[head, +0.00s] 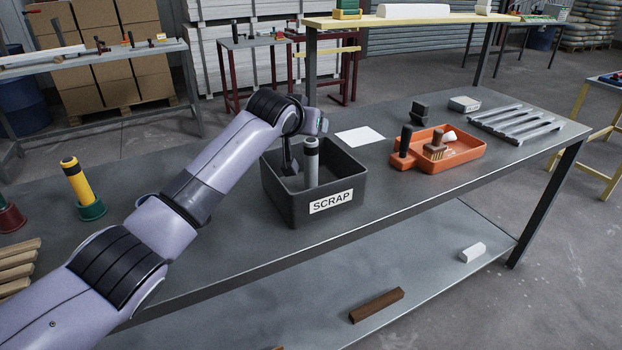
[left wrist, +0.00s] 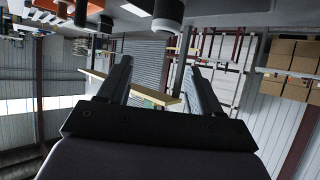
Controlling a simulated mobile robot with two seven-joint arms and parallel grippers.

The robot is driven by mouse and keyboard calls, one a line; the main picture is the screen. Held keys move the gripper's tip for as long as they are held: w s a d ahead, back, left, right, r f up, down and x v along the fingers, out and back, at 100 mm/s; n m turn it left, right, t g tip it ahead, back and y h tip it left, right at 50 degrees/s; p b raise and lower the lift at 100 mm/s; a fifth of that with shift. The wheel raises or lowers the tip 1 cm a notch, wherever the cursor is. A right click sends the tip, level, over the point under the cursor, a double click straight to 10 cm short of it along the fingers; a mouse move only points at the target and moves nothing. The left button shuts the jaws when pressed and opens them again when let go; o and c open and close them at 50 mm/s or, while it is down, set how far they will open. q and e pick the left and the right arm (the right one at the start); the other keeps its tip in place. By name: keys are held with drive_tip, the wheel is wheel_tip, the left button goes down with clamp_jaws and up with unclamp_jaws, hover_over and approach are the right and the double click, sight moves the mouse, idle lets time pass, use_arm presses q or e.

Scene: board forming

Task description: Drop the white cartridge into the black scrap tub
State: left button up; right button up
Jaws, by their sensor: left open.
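The white cartridge (head: 311,168), a pale grey-white cylinder with a black band near its top, stands upright inside the black scrap tub (head: 284,200). The tub's front wall, labelled SCRAP, hides its lower end. My left gripper (head: 290,168) points down into the tub, just left of the cartridge. In the left wrist view my left gripper (left wrist: 158,72) is open with nothing between its fingers. The cartridge (left wrist: 168,10) shows there upside down at the top edge, clear of the fingers. My right gripper is in neither view.
Right of the tub are a white sheet (head: 360,136), an orange tray (head: 465,154) with brushes, a small grey box (head: 464,104) and a metal rack (head: 515,124). At left a yellow cartridge (head: 76,182) stands in a green holder (head: 91,210), near wooden rods (head: 18,265).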

use_arm(q)
drive_tip(key=shift+b+v, duration=0.3)
drive_tip(key=shift+v, duration=2.05)
